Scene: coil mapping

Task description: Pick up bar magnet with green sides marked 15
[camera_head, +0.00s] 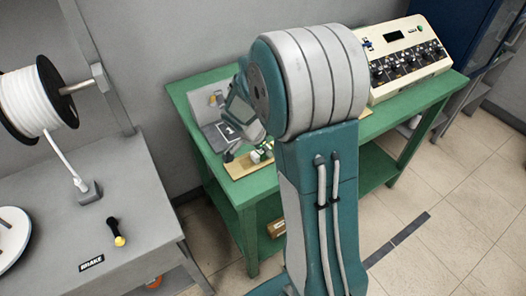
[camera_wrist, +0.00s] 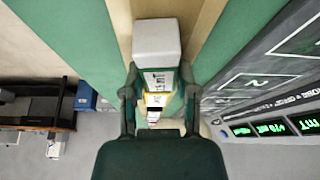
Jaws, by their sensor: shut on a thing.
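In the wrist view my gripper (camera_wrist: 158,82) is shut on a bar magnet (camera_wrist: 156,40). The bar has a pale grey-white end, a white label with dark print, and a green edge along its right side. One finger lies on each side of it. I cannot read the number 15 on it. In the head view my arm hides most of the gripper and the bar.
A green bench (camera_head: 250,203) carries a beige control box (camera_head: 405,62) with knobs, and a wooden strip (camera_head: 238,168). A grey bench (camera_head: 130,195) with a white spool (camera_head: 32,100) stands left. In the wrist view a grey marked board (camera_wrist: 250,75) lies right of the bar.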

